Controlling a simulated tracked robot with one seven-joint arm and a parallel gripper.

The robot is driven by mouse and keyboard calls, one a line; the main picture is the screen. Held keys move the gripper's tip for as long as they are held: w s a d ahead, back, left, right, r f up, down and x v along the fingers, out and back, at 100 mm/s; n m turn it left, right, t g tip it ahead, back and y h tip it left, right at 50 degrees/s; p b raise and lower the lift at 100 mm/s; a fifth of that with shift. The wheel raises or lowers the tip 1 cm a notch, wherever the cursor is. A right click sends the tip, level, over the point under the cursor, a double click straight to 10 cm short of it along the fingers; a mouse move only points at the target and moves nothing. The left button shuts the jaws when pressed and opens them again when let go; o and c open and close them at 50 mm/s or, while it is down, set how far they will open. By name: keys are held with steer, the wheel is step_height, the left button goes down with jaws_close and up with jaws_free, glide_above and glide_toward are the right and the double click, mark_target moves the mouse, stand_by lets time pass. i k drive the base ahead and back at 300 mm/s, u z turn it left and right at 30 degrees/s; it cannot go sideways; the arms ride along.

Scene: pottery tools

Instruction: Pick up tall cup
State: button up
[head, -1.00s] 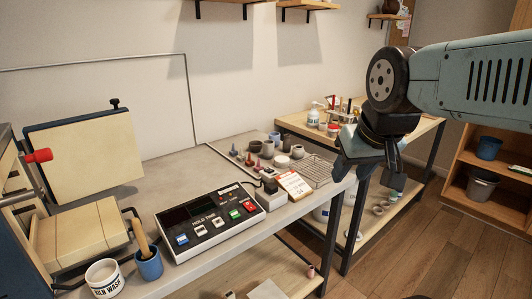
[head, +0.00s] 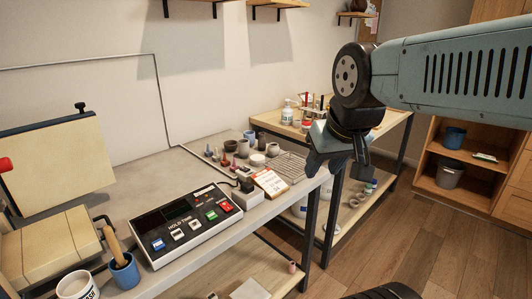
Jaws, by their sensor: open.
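A small group of cups stands at the back of the grey table. A dark, taller cup (head: 261,139) is at the group's back right, beside a blue-grey cup (head: 249,136). A rounder grey cup (head: 243,147) stands in front of them. I cannot tell for sure which one is the tall cup. My gripper (head: 338,172) hangs in the air to the right of the cups, over the table's right end, pointing down. It is open and holds nothing that I can see.
A control box with buttons (head: 185,222) sits mid-table. A wire rack (head: 291,165) and a card (head: 270,183) lie near the right edge. A blue cup with a wooden tool (head: 124,271) is front left. A second table (head: 390,122) stands behind my gripper.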

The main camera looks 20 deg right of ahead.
mark_target(244, 144)
steer(key=z, duration=0.05)
steer(key=k, duration=0.5)
steer(key=z, duration=1.3)
steer(key=i, duration=2.05)
steer(key=u, duration=1.3)
